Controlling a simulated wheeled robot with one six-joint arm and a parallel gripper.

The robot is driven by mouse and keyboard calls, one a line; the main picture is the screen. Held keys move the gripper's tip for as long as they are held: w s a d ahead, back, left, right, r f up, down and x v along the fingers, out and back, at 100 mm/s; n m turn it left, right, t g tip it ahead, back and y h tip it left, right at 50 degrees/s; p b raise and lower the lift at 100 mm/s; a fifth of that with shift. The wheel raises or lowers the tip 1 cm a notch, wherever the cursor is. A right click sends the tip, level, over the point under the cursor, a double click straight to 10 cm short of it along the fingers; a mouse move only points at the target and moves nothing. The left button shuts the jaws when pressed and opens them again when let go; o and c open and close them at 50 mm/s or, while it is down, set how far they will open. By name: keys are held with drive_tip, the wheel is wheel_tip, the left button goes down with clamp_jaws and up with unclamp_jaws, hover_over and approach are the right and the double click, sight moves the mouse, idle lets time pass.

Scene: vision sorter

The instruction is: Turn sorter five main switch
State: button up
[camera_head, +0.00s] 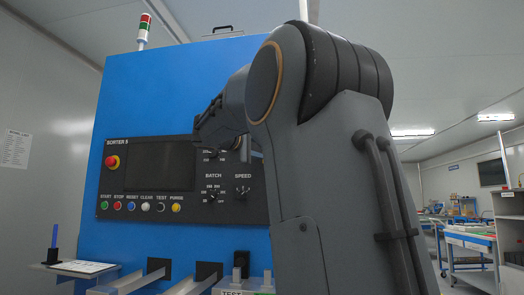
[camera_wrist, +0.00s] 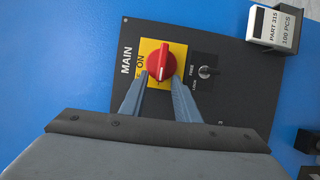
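The main switch (camera_wrist: 161,62) is a round red knob on a yellow plate (camera_wrist: 149,48), beside the word MAIN, in the wrist view. The word ON shows at the plate's left, partly covered. The knob's raised grip runs roughly up and down in the picture. My gripper (camera_wrist: 161,78) is open, with one fingertip at the knob's lower left and one at its lower right. I cannot tell whether they touch it. In the head view, sorter 5 (camera_head: 120,95) is a tall blue cabinet. My arm covers part of it, and the main switch does not show there.
A small black key-type switch (camera_wrist: 207,72) sits right of the knob. A PART 315 box (camera_wrist: 274,27) is at the upper right. The head view shows a control panel (camera_head: 240,210) with buttons and dials, and a red emergency stop (camera_head: 112,162).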

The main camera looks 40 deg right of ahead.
drive_tip(key=b+v, duration=0.1)
drive_tip(key=v, duration=0.6)
drive_tip(key=shift+s+a, duration=0.15)
drive_tip(key=shift+a, duration=0.2)
drive_tip(key=s+a+f+y, duration=0.1)
drive_tip(key=a+f+y, duration=0.3)
drive_tip(key=f, duration=0.9)
drive_tip(key=s+a+f+n+g+y, duration=0.1)
drive_tip(key=s+a+f+y, duration=0.15)
drive_tip(key=a+f, duration=0.65)
drive_tip(key=a+f+y, duration=0.2)
drive_tip(key=f+y, duration=0.2)
drive_tip(key=f, duration=1.2)
drive_tip(key=s+a+f+m+g+y, duration=0.45)
drive_tip(key=s+a+f+y, duration=0.25)
drive_tip(key=s+a+f, duration=1.4)
drive_tip(key=s+d+r+p, duration=0.1)
drive_tip(key=d+r+p, duration=0.4)
drive_tip(key=p, duration=0.7)
drive_tip(key=shift+d+r+p, duration=0.2)
drive_tip(key=shift+d+p, duration=0.1)
drive_tip(key=shift+d, duration=0.85)
drive_tip(key=shift+m, duration=0.25)
